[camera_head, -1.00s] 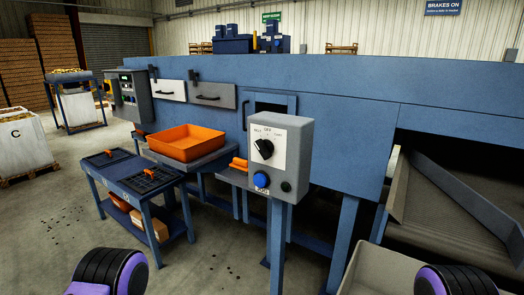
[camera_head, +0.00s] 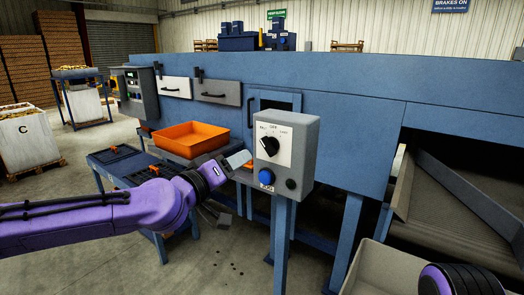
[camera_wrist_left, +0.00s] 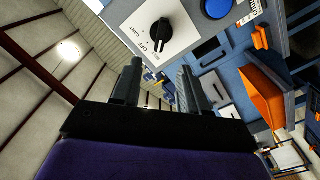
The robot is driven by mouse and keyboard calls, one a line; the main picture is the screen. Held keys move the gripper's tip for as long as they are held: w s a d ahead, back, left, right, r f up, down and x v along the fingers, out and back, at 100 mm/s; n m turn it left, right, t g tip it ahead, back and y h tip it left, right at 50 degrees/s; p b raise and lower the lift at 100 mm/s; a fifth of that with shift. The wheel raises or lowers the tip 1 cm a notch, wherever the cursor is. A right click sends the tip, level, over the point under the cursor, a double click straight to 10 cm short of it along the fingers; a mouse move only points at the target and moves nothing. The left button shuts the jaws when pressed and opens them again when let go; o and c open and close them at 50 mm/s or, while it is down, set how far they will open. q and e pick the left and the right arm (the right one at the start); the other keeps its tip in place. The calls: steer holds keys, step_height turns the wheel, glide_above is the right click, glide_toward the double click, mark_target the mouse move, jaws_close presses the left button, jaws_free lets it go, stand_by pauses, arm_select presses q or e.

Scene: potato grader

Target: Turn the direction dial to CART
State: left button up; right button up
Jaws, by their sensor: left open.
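The direction dial (camera_head: 269,146) is a black knob on a white plate on the front of a grey control box (camera_head: 303,150). Its labels read BELT, OFF and CART from left to right. My left gripper (camera_head: 238,161) is just left of the box, open and empty. The wrist view shows both fingers (camera_wrist_left: 158,82) spread with nothing between them. My right gripper is out of view.
A blue button (camera_head: 266,177) and a small dark button (camera_head: 291,184) sit below the dial. An orange tray (camera_head: 188,138) stands on a table behind my left arm. The blue grader body (camera_head: 345,135) is behind the box. A pale bin (camera_head: 385,272) is at lower right.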

mark_target(266, 149)
arm_select(q)
steer(key=p+x, duration=0.1)
steer(key=x, duration=0.6)
steer(key=p+x, duration=0.1)
steer(key=x, duration=0.3)
steer(key=shift+s+d+f+p, duration=0.1)
steer(key=shift+d+f+p, duration=0.1)
steer(key=shift+f+p, duration=0.15)
steer(key=shift+c, duration=0.3)
jaws_close()
